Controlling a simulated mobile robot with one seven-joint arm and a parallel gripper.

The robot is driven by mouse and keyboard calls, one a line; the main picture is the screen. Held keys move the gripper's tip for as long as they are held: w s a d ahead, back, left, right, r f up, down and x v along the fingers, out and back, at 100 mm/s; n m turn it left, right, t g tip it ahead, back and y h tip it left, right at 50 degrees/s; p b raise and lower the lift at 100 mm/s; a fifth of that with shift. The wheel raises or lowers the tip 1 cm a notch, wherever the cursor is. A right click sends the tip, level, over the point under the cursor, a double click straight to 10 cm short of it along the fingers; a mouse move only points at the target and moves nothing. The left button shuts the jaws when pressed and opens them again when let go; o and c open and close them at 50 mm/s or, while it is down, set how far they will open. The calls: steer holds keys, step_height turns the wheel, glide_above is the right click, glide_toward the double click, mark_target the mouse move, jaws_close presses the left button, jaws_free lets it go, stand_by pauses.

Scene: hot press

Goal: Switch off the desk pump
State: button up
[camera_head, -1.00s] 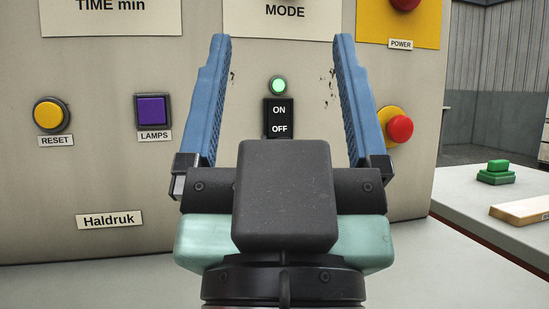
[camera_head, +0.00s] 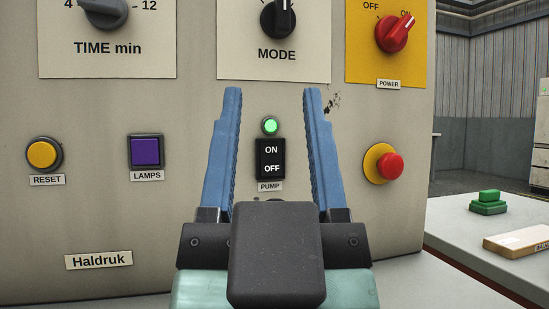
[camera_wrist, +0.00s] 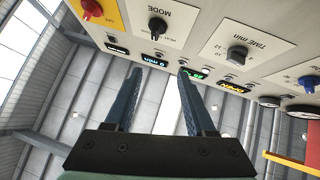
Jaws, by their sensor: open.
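The pump switch (camera_head: 270,159) is a black rocker marked ON above OFF, on the beige press panel, with a PUMP label (camera_head: 270,187) under it. A round green lamp (camera_head: 270,126) above it is lit. My gripper (camera_head: 272,92) points at the panel with its two blue fingers open and empty. In the head view the fingers stand left and right of the switch and lamp. I cannot tell whether the fingertips touch the panel. In the wrist view the blue fingers (camera_wrist: 163,72) show apart, below the tilted panel; the pump switch cannot be made out there.
Near the switch are a purple LAMPS button (camera_head: 146,152), a yellow RESET button (camera_head: 42,153), a red button on a yellow disc (camera_head: 390,166), the MODE knob (camera_head: 278,18) and the red POWER knob (camera_head: 391,34). A side table at right holds a green block (camera_head: 488,203).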

steer(key=shift+m+g+y, duration=0.4)
steer(key=shift+g+y, duration=0.1)
steer(key=shift+g, duration=0.4)
steer(key=w+p, duration=0.1)
steer(key=p, duration=0.1)
steer(key=w+p, duration=0.1)
steer(key=p, duration=0.1)
steer(key=w+r+p, duration=0.1)
steer(key=w+p, duration=0.1)
steer(key=shift+d, duration=0.25)
steer(key=c, duration=0.7)
steer(key=w+g+p, duration=0.1)
steer(key=p, duration=0.1)
steer(key=w+f+m+g+p, duration=0.1)
steer(key=p, duration=0.2)
steer(key=w+d+y+p, duration=0.1)
steer(key=p, duration=0.2)
steer(key=shift+w+f+m+g, duration=0.2)
steer(key=shift+w+m+g, duration=0.15)
steer(key=shift+m+g, duration=0.05)
jaws_close()
steer(key=s+d+f+m+g+y+p, duration=0.1)
steer(key=s+d+f+m+g+p, duration=0.2)
steer(key=m+p, duration=0.9)
steer(key=s+g+p, duration=0.3)
steer(key=p, duration=1.4)
steer(key=shift+s+d+f+y, duration=0.15)
steer(key=shift+s+f+y, duration=0.15)
steer(key=shift+f+y, duration=0.1)
